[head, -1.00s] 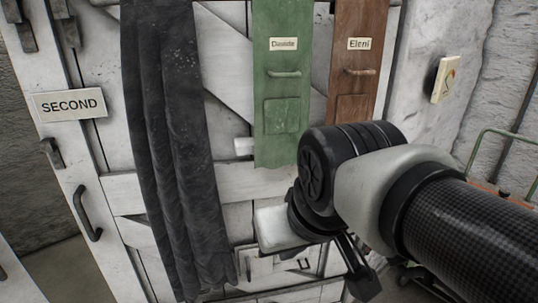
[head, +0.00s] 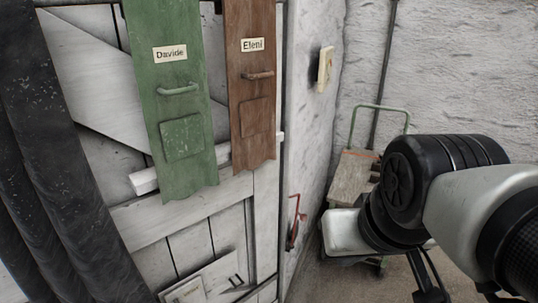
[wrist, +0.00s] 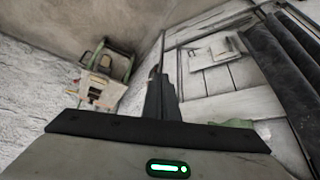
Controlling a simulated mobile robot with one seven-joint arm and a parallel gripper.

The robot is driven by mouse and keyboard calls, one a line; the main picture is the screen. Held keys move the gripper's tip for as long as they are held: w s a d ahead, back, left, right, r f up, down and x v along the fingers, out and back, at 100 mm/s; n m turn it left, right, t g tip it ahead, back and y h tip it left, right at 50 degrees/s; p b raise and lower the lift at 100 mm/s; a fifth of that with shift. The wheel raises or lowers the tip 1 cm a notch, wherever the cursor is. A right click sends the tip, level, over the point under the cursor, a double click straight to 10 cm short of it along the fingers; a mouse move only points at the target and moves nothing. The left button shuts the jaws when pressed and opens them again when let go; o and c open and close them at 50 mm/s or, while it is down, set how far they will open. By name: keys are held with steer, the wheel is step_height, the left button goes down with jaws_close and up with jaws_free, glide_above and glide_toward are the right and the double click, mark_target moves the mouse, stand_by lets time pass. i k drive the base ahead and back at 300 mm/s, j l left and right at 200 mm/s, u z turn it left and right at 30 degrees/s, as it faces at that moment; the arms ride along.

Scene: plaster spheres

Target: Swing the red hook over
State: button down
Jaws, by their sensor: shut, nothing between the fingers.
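The red hook (head: 295,212) shows in the head view as a thin bent red piece on a dark mount. It is low on the pale wall, just right of the white plank door (head: 235,225). I cannot make it out in the wrist view. My gripper (wrist: 158,78) shows in the wrist view as dark fingers close together, with nothing between them. In the head view my arm reaches in from the right, and its end is right of the hook, apart from it in the picture. The fingertips are not clear there.
A green strip (head: 183,135) marked Davide and a brown strip (head: 251,115) marked Eleni hang on the door. A dark curtain (head: 50,160) hangs at left. A cart (head: 352,172) with a green handle stands behind my arm. A small yellowish plate (head: 325,69) is on the wall.

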mark_target(304, 217)
steer(key=i+l+z, duration=0.15)
steer(key=i+l, duration=0.45)
steer(key=i, duration=0.2)
